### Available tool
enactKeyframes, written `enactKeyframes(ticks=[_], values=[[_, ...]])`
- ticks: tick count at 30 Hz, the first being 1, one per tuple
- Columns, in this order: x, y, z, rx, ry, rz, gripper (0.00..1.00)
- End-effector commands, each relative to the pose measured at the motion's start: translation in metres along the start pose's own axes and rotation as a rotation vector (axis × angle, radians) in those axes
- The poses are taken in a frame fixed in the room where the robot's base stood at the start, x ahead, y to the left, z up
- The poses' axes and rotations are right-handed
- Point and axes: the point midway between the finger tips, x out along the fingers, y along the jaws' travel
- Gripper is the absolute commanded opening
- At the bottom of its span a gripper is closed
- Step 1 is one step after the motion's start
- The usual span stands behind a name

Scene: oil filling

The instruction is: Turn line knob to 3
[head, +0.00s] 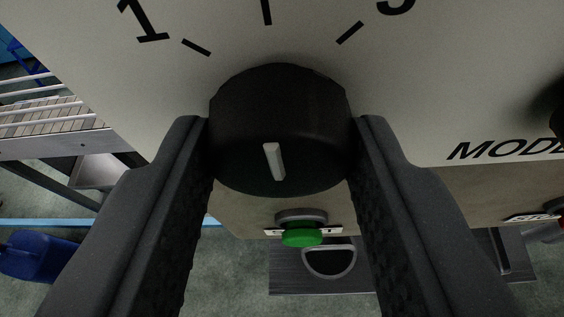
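The black line knob (280,110) sits on the pale panel (130,75), in the upper middle of the head view. Its short white pointer mark (273,161) leans slightly. Dial ticks and a "1" (145,22) show above left, and a partly cut-off numeral (396,5), perhaps a 3, above right. My gripper (280,120) has one finger on each side of the knob, with the tips close against its sides. Whether both tips press on it is hard to tell.
A green button (302,237) is below the knob. The word "MODE" (505,149) and part of another dark knob (558,108) are at the right. A conveyor-like rack (45,115) is at the left, with a blue container (35,255) on the floor below.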

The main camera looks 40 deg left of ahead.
Motion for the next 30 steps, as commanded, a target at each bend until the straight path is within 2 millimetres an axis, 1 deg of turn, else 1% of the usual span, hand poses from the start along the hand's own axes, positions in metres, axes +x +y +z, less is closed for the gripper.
enactKeyframes(ticks=[2, 3, 8, 14, 20, 30], values=[[0.0001, -0.0005, 0.0001, -0.001, -0.001, -0.001, 0.14], [0.0038, -0.0055, -0.0001, -0.003, -0.002, -0.001, 0.14], [0.0007, -0.0012, 0.0002, 0.008, -0.001, -0.004, 0.14], [0.0004, 0.0003, 0.001, 0.066, -0.001, -0.028, 0.14], [0.0015, 0.0011, 0.003, 0.193, -0.002, -0.081, 0.14], [0.002, 0.0025, 0.0043, 0.461, -0.006, -0.192, 0.14]])
